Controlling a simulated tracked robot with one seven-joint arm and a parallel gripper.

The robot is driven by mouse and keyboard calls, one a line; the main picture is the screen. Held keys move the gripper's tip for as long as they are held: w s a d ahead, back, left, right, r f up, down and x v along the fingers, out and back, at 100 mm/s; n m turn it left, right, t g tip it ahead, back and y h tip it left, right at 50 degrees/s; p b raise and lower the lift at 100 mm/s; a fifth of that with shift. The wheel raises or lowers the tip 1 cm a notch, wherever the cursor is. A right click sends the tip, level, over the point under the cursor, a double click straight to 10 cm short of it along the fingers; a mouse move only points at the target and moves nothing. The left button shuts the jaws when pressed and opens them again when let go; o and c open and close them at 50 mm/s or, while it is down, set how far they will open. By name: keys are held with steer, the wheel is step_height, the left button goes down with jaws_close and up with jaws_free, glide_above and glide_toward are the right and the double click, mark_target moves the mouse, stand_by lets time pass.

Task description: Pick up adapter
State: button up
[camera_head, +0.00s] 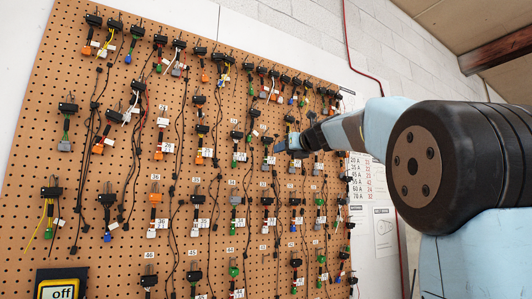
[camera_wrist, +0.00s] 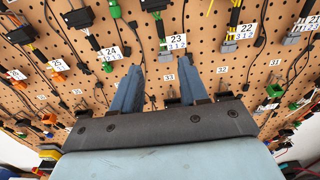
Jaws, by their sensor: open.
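Many adapters with black blocks, short wires and coloured plugs hang on a brown pegboard (camera_head: 120,180). The task does not say which adapter is meant. In the wrist view my gripper (camera_wrist: 160,68) is open, with its two blue fingers apart and nothing visible held between them. An adapter with a grey plug (camera_wrist: 165,53) hangs just beyond the fingertips, beside the tag 23 (camera_wrist: 178,40). Its upper part is cut off by the frame. In the head view my gripper (camera_head: 285,145) is close to the board, right of its middle; my arm hides part of the board there.
Neighbouring adapters hang close by, one with a green plug (camera_wrist: 108,60) at left, one with a grey plug (camera_wrist: 228,46) at right. Black cables dangle between them. A yellow "off" box (camera_head: 60,290) is at lower left, and a printed chart (camera_head: 366,176) is right of the board.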

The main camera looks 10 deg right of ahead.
glide_toward(267, 157)
steer(key=x, duration=0.3)
steer(key=shift+x, duration=2.8)
steer(key=shift+s, duration=0.1)
jaws_close()
